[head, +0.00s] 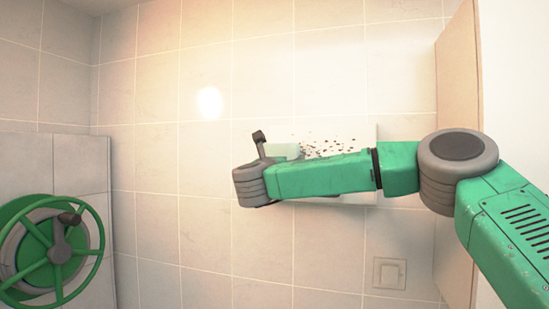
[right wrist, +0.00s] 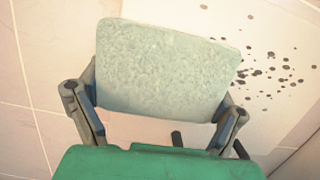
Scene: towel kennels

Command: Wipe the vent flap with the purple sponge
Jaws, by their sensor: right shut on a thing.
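The vent flap (head: 345,130) is a pale panel on the tiled wall, speckled with dark spots. My right arm covers its lower part in the head view. In the right wrist view the speckled flap (right wrist: 290,45) shows behind and to the right of the sponge. My right gripper (right wrist: 160,108) is shut on a sponge (right wrist: 170,65), one finger at each side. The sponge looks pale grey-green, not purple. In the head view the sponge (head: 284,151) is at the left side of the flap, left of most spots. I cannot tell whether it touches the surface. My left gripper is out of view.
A green handwheel (head: 55,250) is mounted on a lower tiled block at the left. A small square wall plate (head: 389,273) sits below right of the flap. A tan panel edge (head: 457,90) stands at the right. The wall left of the sponge is clear.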

